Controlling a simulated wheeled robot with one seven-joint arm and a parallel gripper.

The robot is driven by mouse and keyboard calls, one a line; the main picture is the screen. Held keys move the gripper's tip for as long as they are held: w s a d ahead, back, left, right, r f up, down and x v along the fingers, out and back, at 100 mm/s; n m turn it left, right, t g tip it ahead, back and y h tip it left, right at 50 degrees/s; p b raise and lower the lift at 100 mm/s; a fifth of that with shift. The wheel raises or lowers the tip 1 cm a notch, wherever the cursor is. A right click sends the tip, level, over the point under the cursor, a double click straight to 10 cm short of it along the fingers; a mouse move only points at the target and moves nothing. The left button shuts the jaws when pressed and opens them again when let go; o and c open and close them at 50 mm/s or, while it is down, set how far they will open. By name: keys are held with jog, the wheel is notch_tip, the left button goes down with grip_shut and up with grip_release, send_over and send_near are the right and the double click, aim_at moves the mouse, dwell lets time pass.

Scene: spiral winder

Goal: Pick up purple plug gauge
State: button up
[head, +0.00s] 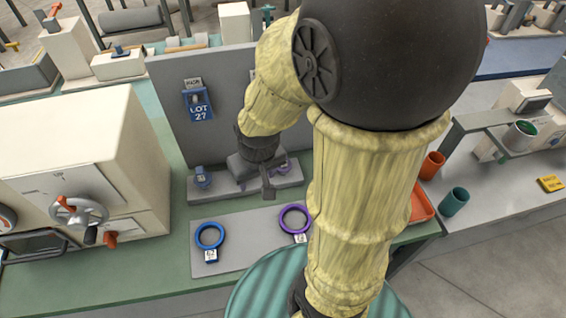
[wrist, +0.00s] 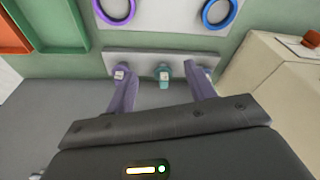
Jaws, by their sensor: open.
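The purple plug gauge (wrist: 121,68) stands at the left of a grey rack (wrist: 143,58) in the wrist view, mostly hidden behind a finger, with a small white tag. In the head view a bit of purple shows just right of my gripper (head: 256,186), over the rack (head: 229,188). My gripper also shows in the wrist view (wrist: 162,90), its two fingers spread wide and empty. A teal plug gauge (wrist: 163,72) sits between the fingers in that view. A blue plug gauge (head: 202,178) stands at the rack's other end. I cannot tell whether the fingers touch anything.
A purple ring (head: 295,219) and a blue ring (head: 209,236) lie on a grey plate in front of the rack. An upright grey panel (head: 222,95) stands behind. A cream machine (head: 85,160) is at left; an orange tray (head: 421,205) is at right.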

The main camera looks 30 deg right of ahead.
jog(key=w+d+n+g+h+p, duration=0.2)
jog(key=w+n+h+p, duration=0.1)
jog(key=w+n+p, duration=0.2)
jog(key=w+d+n+g+h+p, duration=0.2)
jog(key=w+n+p, duration=0.3)
jog(key=w+n, duration=0.4)
jog(key=shift+w+d+r+h, duration=0.15)
jog(key=shift+d+r+h, duration=0.2)
jog(key=shift+h, duration=0.35)
jog(key=shift+f, duration=0.1)
jog(key=p+x, duration=0.4)
jog(key=x, duration=0.7)
jog(key=shift+d+f+p, duration=0.25)
jog(key=shift+f+p, duration=0.05)
jog(key=shift+f, duration=0.2)
jog(key=shift+s, duration=0.2)
